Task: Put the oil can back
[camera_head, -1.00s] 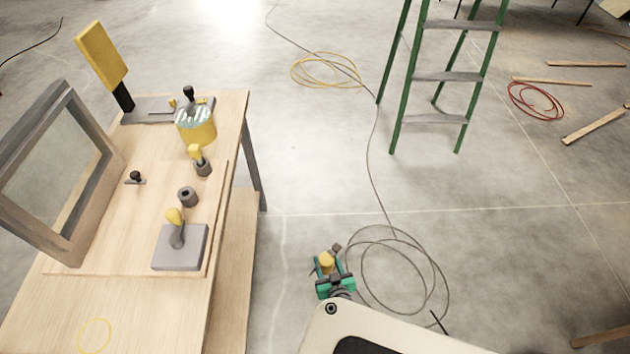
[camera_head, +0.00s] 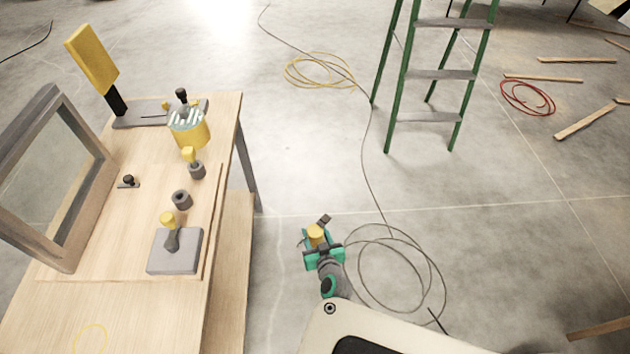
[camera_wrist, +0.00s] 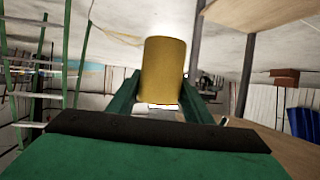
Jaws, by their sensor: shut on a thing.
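My green gripper (camera_head: 322,250) is shut on the oil can (camera_head: 316,232), whose yellow body shows between the fingers. A grey part sticks out beside the can's top in the head view. In the wrist view the can (camera_wrist: 164,68) is a plain yellow cylinder between the two green fingers. My gripper holds it over open floor, to the right of the workbench (camera_head: 150,308) and apart from it. A thin yellow ring (camera_head: 90,338) is marked on the bare near part of the bench top.
On the bench stand a grey block with a yellow-tipped handle (camera_head: 173,250), a yellow tin (camera_head: 188,132), small grey cylinders (camera_head: 182,199) and a tilted grey frame (camera_head: 50,180). A green ladder (camera_head: 430,75) stands at the back. Cable coils (camera_head: 400,275) lie on the floor.

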